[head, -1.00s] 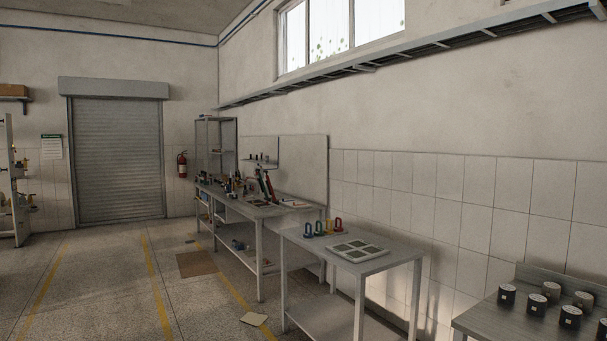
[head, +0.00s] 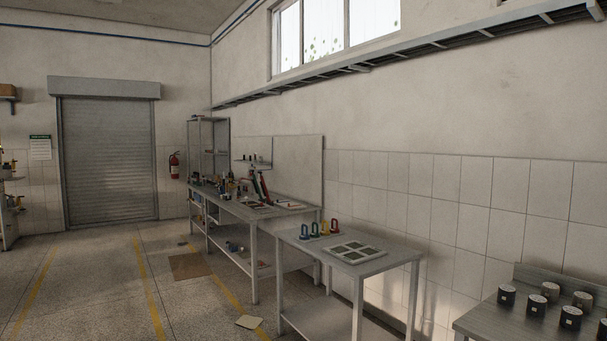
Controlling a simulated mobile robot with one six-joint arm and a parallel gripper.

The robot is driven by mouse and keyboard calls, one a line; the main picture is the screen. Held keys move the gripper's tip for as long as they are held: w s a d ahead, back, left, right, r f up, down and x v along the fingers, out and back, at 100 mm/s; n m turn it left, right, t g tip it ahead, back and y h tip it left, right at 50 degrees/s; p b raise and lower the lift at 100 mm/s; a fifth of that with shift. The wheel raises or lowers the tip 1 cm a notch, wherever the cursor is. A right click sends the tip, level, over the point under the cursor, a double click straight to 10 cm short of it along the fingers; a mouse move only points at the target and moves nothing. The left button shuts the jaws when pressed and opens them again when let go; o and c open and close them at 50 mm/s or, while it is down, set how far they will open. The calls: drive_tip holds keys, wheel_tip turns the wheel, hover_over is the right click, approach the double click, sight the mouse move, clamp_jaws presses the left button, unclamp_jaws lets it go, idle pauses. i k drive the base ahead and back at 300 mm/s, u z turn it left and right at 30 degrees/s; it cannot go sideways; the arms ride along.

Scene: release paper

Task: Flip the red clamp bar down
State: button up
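A long grey workbench (head: 238,209) stands along the right wall, beyond a smaller grey table. A raised red bar (head: 258,188) leans up from the bench among small items, with a dark, greenish bar beside it. It looks like the clamp bar, but it is small and its hinge cannot be made out. My gripper is not in view.
The smaller table (head: 385,264) holds a light panel with square cells (head: 356,252) and several coloured loops (head: 315,230). Another bench (head: 478,322) at lower right carries several dark cylinders (head: 506,295).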

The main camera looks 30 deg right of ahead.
sight(263, 185)
drive_tip(key=z, duration=0.7)
drive_tip(key=k, duration=1)
drive_tip(key=u, duration=0.05)
drive_tip(key=i, duration=0.9)
